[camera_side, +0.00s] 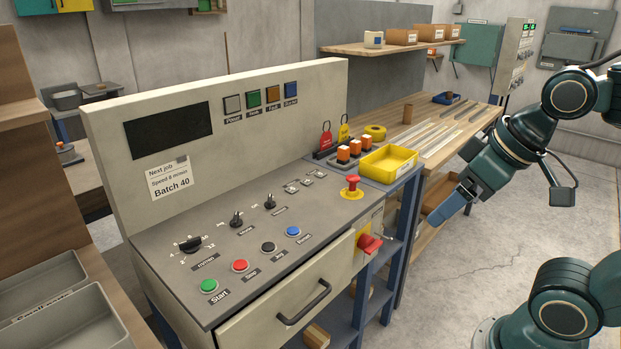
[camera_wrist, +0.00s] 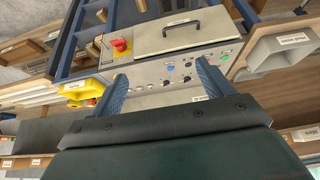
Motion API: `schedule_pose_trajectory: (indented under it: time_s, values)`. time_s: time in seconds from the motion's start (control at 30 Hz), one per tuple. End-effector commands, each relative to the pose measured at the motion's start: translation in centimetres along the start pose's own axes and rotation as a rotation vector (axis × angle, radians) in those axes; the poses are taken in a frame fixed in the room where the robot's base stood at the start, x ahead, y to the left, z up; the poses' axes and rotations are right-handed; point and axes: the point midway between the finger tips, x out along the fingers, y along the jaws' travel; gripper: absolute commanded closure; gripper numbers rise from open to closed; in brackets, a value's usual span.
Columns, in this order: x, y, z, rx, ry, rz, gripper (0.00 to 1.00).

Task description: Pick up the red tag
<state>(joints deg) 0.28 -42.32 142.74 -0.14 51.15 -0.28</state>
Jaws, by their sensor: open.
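The red tag (camera_side: 326,136) is a padlock-shaped tag with a loop on top. It stands upright in a dark rack behind the right end of the control panel, just left of a yellow tag (camera_side: 343,130). My gripper (camera_side: 437,217) is to the right of the console, well away from the red tag, with its blue fingers pointing down and left. In the wrist view, the two blue fingers of my gripper (camera_wrist: 160,70) are spread apart with nothing between them. I cannot make out the red tag in the wrist view.
A red emergency button (camera_side: 352,187) rises from the panel's right end. The air between my gripper and the console is clear.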

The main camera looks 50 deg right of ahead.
Motion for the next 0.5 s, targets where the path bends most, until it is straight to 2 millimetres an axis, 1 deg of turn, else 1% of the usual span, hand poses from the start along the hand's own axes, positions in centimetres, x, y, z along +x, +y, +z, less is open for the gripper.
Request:
schedule_pose_trajectory:
  time_s: [0.17, 0.27, 0.47, 0.5]
  values:
    - [0.2, 0.3, -2.3, -0.008, 0.018, 0.005, 0.21]
    - [0.5, 0.7, -4.5, -0.018, 0.037, 0.009, 0.21]
    - [1.5, 1.9, -9.9, -0.042, 0.086, 0.021, 0.21]
    - [1.8, 2.2, -11.1, -0.048, 0.098, 0.023, 0.21]
